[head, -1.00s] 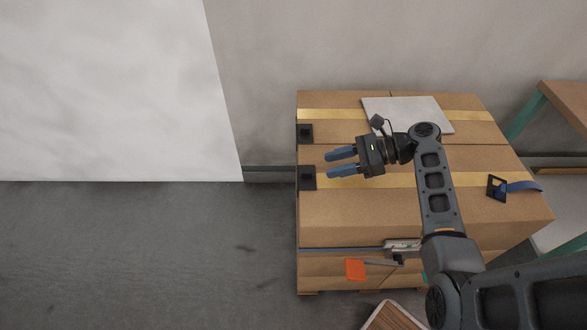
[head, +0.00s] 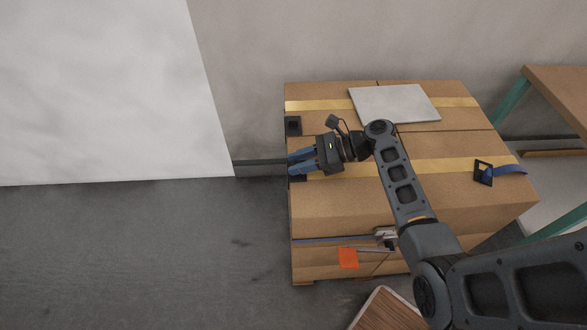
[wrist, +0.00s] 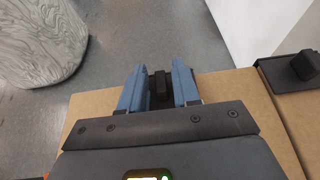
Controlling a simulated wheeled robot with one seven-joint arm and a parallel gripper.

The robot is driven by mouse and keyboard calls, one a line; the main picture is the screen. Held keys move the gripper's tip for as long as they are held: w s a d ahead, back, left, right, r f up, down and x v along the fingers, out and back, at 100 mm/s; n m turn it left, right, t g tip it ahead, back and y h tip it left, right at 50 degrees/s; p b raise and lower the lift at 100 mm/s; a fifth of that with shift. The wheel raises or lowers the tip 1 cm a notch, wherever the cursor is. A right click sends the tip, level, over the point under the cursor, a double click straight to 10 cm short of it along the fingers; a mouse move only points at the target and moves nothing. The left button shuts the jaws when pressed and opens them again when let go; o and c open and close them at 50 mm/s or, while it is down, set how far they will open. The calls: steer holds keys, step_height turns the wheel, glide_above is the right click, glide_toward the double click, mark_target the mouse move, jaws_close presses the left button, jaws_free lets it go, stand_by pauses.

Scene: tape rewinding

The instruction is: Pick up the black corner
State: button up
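A black corner (head: 297,178) lies on the left edge of the cardboard box, partly hidden under my gripper in the head view. In the wrist view its raised block (wrist: 160,84) stands between the two blue fingers. My gripper (head: 289,163) is over the box's left edge, with its fingers pointing left. In the wrist view my gripper (wrist: 158,64) is open, with a finger on each side of the block and narrow gaps visible. A second black corner (head: 293,126) lies farther back on the same edge; it also shows in the wrist view (wrist: 304,66).
The cardboard boxes (head: 350,215) carry yellow tape and a grey panel (head: 395,103). A black piece with a blue strap (head: 484,173) lies at the right. An orange tag (head: 348,258) hangs at the front. A shelf (head: 560,90) stands right. The floor at left is clear.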

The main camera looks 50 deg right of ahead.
jaws_close()
